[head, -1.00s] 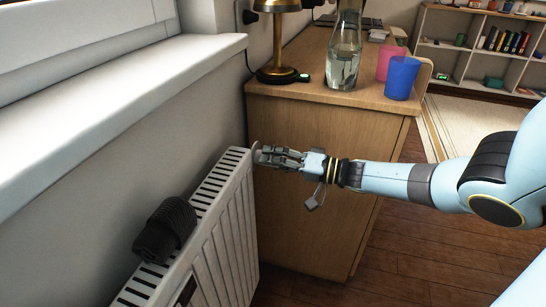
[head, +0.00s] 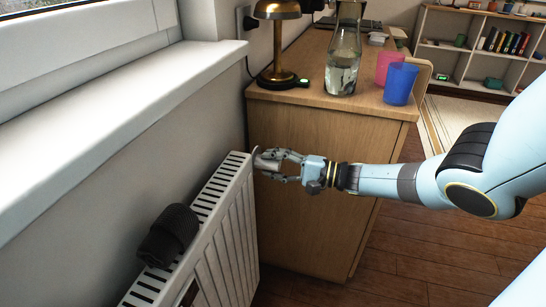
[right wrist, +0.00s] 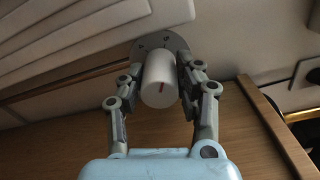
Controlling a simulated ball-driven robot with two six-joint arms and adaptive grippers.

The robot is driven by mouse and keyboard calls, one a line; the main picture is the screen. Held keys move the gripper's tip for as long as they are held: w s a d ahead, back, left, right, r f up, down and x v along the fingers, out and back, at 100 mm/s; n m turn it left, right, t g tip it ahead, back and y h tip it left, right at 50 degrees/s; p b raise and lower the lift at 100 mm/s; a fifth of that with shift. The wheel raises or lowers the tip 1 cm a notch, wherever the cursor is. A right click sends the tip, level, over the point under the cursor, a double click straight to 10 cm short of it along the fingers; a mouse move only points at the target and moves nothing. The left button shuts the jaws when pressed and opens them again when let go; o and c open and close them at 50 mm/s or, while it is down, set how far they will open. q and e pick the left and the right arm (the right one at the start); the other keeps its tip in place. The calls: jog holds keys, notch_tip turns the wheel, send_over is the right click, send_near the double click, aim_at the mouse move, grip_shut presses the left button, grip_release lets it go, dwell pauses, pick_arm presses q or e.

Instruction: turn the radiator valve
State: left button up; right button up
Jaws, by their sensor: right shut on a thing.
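The radiator valve is a white cylindrical knob (right wrist: 160,82) with a red mark on its face and a round grey dial plate (right wrist: 140,46) behind it. In the head view the valve (head: 267,164) shows small and partly hidden at the far end of the white radiator (head: 235,200). My right gripper (right wrist: 165,72) is shut on the knob, one finger on each side of it. In the head view this gripper (head: 272,164) reaches in from the right, in front of the wooden cabinet. My left gripper is not in view.
A dark rolled cloth (head: 170,236) lies on the radiator's top. The wooden cabinet (head: 310,190) stands close behind my right gripper, bearing a brass lamp (head: 277,50), a glass carafe (head: 344,60), a blue cup (head: 400,84) and a pink cup (head: 386,66). The window sill (head: 120,110) overhangs at left.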

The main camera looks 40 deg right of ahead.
jog(key=shift+f, duration=0.15)
dwell(0.4)
jog(key=o, duration=1.1)
jog(key=shift+o, duration=0.2)
jog(key=v, duration=1.2)
